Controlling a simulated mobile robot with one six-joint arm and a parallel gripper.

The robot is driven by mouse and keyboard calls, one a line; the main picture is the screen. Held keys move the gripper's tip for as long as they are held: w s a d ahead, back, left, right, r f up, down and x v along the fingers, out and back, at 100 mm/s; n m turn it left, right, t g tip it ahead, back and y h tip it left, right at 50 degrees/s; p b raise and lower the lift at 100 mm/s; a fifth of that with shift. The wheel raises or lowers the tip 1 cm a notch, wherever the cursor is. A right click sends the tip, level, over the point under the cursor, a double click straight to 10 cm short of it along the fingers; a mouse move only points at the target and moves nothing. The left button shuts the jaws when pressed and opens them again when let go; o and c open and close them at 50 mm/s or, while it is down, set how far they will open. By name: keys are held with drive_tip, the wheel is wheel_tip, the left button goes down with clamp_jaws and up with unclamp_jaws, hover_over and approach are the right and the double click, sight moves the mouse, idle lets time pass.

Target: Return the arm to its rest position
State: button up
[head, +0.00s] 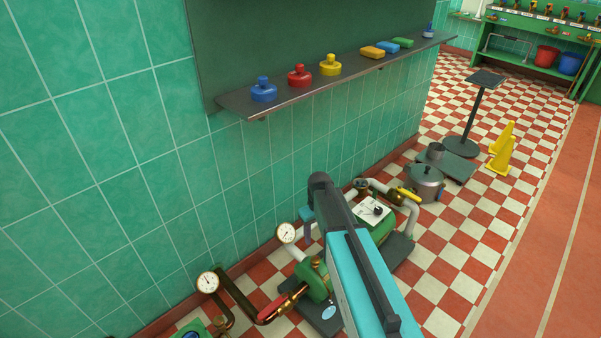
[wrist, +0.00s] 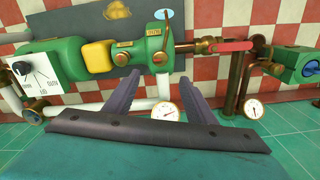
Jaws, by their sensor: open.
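My gripper (wrist: 160,75) shows in the wrist view as two dark fingers spread apart, with nothing between them. It is open, above green pump-like machinery (wrist: 150,45) with brass fittings and a round gauge (wrist: 165,111). In the head view my teal and dark grey arm (head: 358,270) reaches from the bottom edge up over the same machinery (head: 318,280), close to the tiled wall. The arm hides part of the machinery and pipes. I cannot tell whether the fingers touch anything.
A wall shelf (head: 290,97) with coloured knobbed weights and blocks juts out above. A green bench (head: 540,60) with buckets is far right. The red lane on the right is clear.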

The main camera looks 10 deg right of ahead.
drive_tip(key=shift+f, duration=0.1)
drive_tip(key=s+f+m+g, duration=0.1)
drive_tip(key=s+f+g, duration=0.1)
drive_tip(key=s+f, duration=0.8)
drive_tip(key=s+d+f+m+g, duration=0.1)
drive_tip(key=s+f, duration=0.3)
drive_tip(key=s, duration=1.2)
drive_tip(key=s+f+m+g, duration=0.1)
drive_tip(key=s+f+g, duration=0.1)
drive_tip(key=s+f, duration=0.8)
drive_tip(key=s+r+p, duration=0.2)
drive_tip(key=r+p, duration=0.4)
drive_tip(key=r, duration=0.2)
drive_tip(key=s+r+m+p, duration=0.1)
drive_tip(key=s+r+p, duration=0.2)
drive_tip(key=r+p, duration=0.4)
drive_tip(key=shift+r, duration=0.95)
drive_tip(key=shift+a, duration=0.1)
